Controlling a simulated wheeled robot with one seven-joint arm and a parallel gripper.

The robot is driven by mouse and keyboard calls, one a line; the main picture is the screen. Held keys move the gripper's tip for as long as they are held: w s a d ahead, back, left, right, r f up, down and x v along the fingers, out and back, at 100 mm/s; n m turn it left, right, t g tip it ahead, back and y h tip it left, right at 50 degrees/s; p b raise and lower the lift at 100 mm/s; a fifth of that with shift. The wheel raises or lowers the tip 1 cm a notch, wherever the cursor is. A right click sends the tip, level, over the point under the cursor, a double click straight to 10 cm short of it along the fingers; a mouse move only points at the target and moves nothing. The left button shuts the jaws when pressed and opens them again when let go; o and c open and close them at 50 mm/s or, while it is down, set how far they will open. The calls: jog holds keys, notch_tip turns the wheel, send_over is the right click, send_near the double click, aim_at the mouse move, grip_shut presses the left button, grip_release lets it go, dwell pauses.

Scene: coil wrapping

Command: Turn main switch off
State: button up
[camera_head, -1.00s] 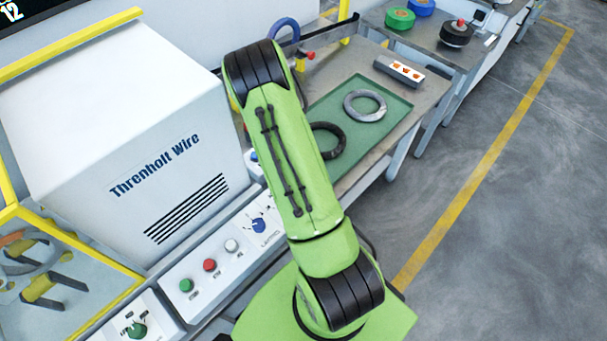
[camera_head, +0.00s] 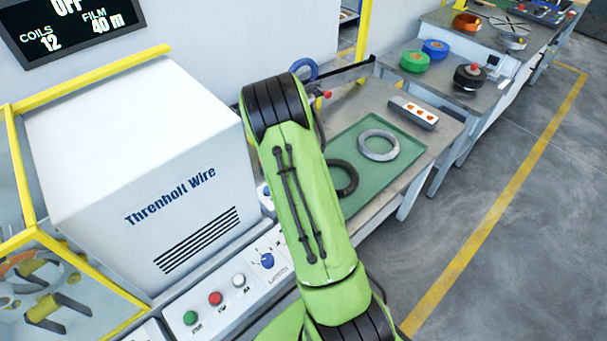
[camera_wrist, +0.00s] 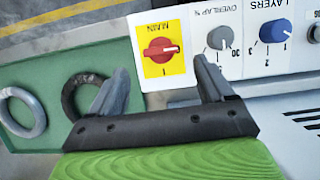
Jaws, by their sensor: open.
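The main switch (camera_wrist: 161,50) is a red rotary knob on a yellow plate marked "MAIN", seen in the wrist view. Its handle lies roughly crosswise in that picture, and a "1" is printed below it. My gripper (camera_wrist: 158,85) is open and empty, with its two dark fingers on either side of the lower part of the switch plate in the picture. Whether the fingers touch the panel I cannot tell. In the head view my green arm hides the switch and the gripper.
A grey overlap knob (camera_wrist: 220,38) and a blue layers knob (camera_wrist: 274,27) sit right of the switch. A green tray (camera_head: 397,168) holds a grey ring (camera_head: 378,145) and a dark ring (camera_head: 343,177). The white machine housing (camera_head: 130,140) stands left of my arm. A display (camera_head: 75,30) shows "OFF".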

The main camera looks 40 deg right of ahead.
jog(key=v, duration=0.9)
jog(key=shift+r+p, duration=0.3)
jog(key=shift+p, duration=0.15)
jog(key=shift+w, duration=0.1)
jog(key=s+a+r+t, duration=0.1)
jog(key=a+r+t, duration=0.1)
jog(key=a+r, duration=0.5)
jog(key=s+a+r+t, duration=0.4)
jog(key=s+a, duration=0.2)
jog(key=s, duration=0.2)
jog(key=s+a+r+t, duration=0.4)
jog(key=s+a+r, duration=0.1)
jog(key=s, duration=0.3)
jog(key=shift+s+a+m, duration=0.3)
jog(key=shift+s+a, duration=0.1)
jog(key=shift+a, duration=0.25)
jog(key=shift+r, duration=0.15)
